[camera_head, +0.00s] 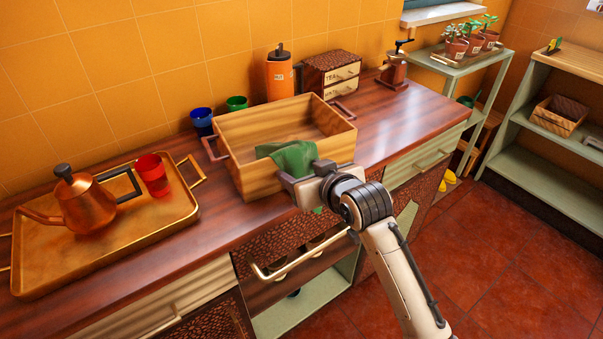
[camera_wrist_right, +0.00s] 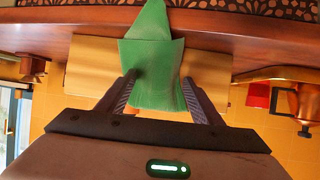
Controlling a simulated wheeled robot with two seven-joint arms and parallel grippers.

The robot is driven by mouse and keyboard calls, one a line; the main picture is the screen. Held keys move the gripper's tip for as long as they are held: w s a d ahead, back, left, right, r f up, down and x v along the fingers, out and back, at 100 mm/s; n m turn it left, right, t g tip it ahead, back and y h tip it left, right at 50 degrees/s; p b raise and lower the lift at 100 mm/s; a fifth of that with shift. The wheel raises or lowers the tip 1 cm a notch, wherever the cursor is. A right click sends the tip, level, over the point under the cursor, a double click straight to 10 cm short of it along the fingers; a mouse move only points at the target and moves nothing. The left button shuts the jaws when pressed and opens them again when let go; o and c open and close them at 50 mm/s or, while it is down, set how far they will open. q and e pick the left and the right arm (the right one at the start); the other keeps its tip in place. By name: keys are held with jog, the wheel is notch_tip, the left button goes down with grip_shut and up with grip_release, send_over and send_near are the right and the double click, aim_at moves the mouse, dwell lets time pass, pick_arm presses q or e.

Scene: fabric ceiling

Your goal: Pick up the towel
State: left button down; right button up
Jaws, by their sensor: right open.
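The green towel (camera_head: 293,157) is draped over the front rim of the wooden box (camera_head: 262,128). A bit of it shows below my right gripper, which hides much of the hanging part. My right gripper (camera_head: 304,174) is at the front side of the box, with its jaws apart. In the right wrist view the towel (camera_wrist_right: 152,80) lies between the two open fingers (camera_wrist_right: 160,82), one on each side of it. I cannot tell whether either finger touches it. My left gripper is not in view.
The box stands on a dark wooden counter (camera_head: 408,117). Left of it is a brass tray (camera_head: 120,245) with a copper kettle (camera_head: 88,203) and red cup (camera_head: 153,175). Blue (camera_head: 201,121) and green (camera_head: 237,104) cups stand behind. A gold drawer handle (camera_head: 300,262) sticks out below.

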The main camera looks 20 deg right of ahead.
grip_shut()
dwell(0.4)
notch_tip(320, 180, up, 4)
jog(key=shift+f+p, duration=0.2)
jog(key=shift+p, duration=0.7)
notch_tip(320, 180, up, 8)
jog(key=shift+r, duration=0.2)
